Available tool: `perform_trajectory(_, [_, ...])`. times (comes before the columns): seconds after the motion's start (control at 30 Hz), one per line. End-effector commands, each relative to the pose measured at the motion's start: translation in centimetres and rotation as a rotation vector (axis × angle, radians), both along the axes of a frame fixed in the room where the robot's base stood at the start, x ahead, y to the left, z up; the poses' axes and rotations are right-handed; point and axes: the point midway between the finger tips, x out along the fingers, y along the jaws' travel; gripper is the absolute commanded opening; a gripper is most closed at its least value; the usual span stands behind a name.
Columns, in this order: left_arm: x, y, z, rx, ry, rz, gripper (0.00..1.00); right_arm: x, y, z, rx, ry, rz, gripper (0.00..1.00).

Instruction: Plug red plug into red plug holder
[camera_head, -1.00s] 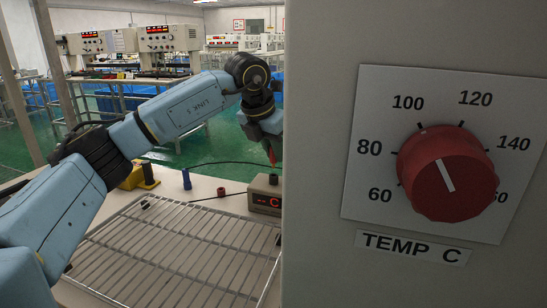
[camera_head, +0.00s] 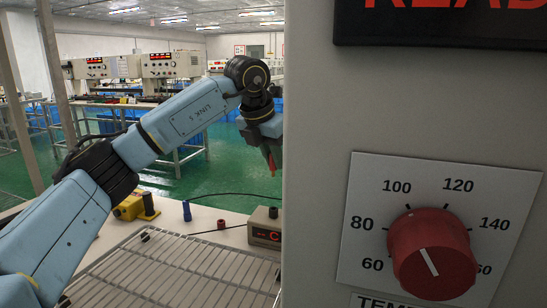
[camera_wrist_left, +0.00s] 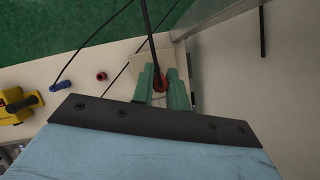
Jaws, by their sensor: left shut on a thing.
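My left gripper (camera_head: 270,156) is raised above the table at the edge of the grey cabinet, which partly hides it. In the left wrist view its green fingers (camera_wrist_left: 162,92) are shut on the red plug (camera_wrist_left: 160,82), which has a dark cord running up from it. The red plug shows only as a red tip in the head view. A small red ring-like piece, seemingly the red plug holder (camera_head: 221,224), sits on the table below and left of the gripper; it also shows in the left wrist view (camera_wrist_left: 102,76). My right gripper is not in view.
A wire rack (camera_head: 180,275) covers the near table. A blue piece (camera_head: 187,211), a yellow device (camera_head: 130,206) and a small display box (camera_head: 265,228) stand behind it. The grey cabinet with a red knob (camera_head: 433,254) blocks the right side.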

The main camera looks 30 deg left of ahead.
Motion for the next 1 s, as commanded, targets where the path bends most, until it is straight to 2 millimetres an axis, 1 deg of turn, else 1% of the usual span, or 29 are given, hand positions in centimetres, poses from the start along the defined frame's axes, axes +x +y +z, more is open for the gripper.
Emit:
perform_trajectory(0.53, [-1.5,6.2,0.1,-0.001,0.001,0.004,0.00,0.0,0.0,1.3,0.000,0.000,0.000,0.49])
perform_trajectory(1.0, [-2.8,11.7,0.1,0.000,0.001,0.004,0.00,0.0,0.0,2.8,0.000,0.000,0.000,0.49])
